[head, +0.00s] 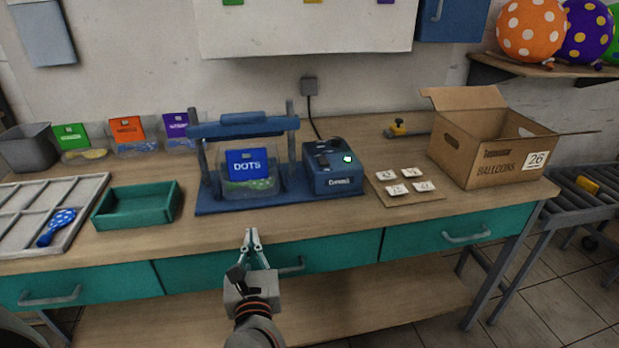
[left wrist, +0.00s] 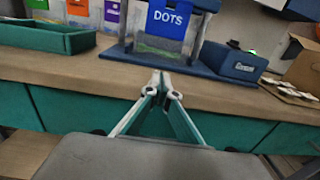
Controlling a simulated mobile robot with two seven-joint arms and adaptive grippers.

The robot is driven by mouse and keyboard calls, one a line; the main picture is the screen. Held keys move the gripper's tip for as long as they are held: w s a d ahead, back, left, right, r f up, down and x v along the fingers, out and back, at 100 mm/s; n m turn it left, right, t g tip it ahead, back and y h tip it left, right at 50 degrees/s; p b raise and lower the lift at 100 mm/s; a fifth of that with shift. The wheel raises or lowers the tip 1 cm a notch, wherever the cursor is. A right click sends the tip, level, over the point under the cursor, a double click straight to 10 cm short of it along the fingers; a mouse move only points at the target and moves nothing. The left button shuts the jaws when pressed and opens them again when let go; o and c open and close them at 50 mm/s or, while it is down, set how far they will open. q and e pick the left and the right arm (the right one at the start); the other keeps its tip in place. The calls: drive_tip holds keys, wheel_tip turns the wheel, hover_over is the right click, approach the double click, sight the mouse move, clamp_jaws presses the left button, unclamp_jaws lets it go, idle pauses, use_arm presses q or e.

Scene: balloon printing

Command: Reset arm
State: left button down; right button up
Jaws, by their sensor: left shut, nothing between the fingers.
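My left gripper (head: 252,238) is shut and empty. It is in front of the workbench's front edge, before the middle of the bench. In the left wrist view its fingertips (left wrist: 160,78) meet, with the bench edge behind them. Beyond it on the bench stands a blue press frame (head: 242,128) holding a clear bag with a blue DOTS label (head: 246,163). The same label shows in the left wrist view (left wrist: 170,18). My right gripper is in neither view.
A blue device (head: 332,168) stands right of the press. A green tray (head: 137,204) and a white divided tray with a blue dotted balloon (head: 57,226) lie left. Number cards (head: 404,183) and an open cardboard box (head: 490,140) are right. Teal drawers (head: 450,238) line the bench front.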

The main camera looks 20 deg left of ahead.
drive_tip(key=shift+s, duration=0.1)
use_arm(q)
drive_tip(key=s+d+f+m+t+h+p, duration=0.15)
drive_tip(key=d+m+h, duration=0.35)
drive_tip(key=m, duration=0.8)
drive_tip(key=s+d+f+m+t+h, duration=0.25)
drive_tip(key=d+m+h, duration=0.3)
drive_tip(key=m, duration=0.75)
drive_tip(key=s+f+m+g, duration=0.4)
drive_tip(key=s+f+m, duration=0.3)
drive_tip(key=f+m, duration=0.3)
drive_tip(key=s+f+m+g+h+p, duration=0.1)
drive_tip(key=s+f+m+g, duration=0.4)
drive_tip(key=f+m, duration=0.5)
wheel_tip(320, 180, down, 3)
drive_tip(key=shift+s+r, duration=0.15)
drive_tip(key=shift+s, duration=0.9)
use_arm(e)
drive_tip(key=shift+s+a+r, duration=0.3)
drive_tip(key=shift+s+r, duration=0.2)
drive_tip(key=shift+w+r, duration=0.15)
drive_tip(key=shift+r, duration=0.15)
